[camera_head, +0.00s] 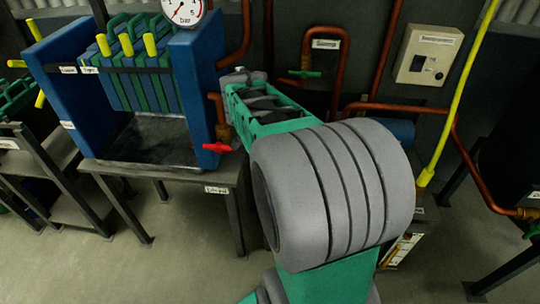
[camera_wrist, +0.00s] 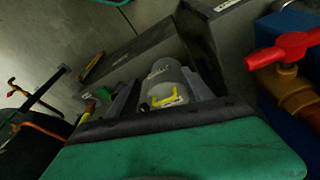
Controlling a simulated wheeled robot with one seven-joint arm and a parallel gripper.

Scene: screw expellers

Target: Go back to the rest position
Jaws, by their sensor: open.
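My gripper (camera_wrist: 160,78) shows in the wrist view with its two grey fingers apart and nothing held between them. A grey cylinder with a label and a yellow handle (camera_wrist: 168,101) shows in the gap, beyond the fingers. In the head view my arm reaches up and left past the filter press, and its far end is beside the press's right blue plate. The fingers cannot be made out there. A red valve handle (camera_head: 217,147) on a brass fitting is at the plate's lower right. It also shows at the right of the wrist view (camera_wrist: 285,50), apart from the fingers.
The blue filter press (camera_head: 196,90) with green plates and yellow handles stands on a dark table (camera_head: 225,172). Copper pipes (camera_head: 340,75) and a control box (camera_head: 428,55) are on the back wall. A yellow pipe (camera_head: 460,100) runs down at right. Bare floor (camera_head: 180,250) is at front left.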

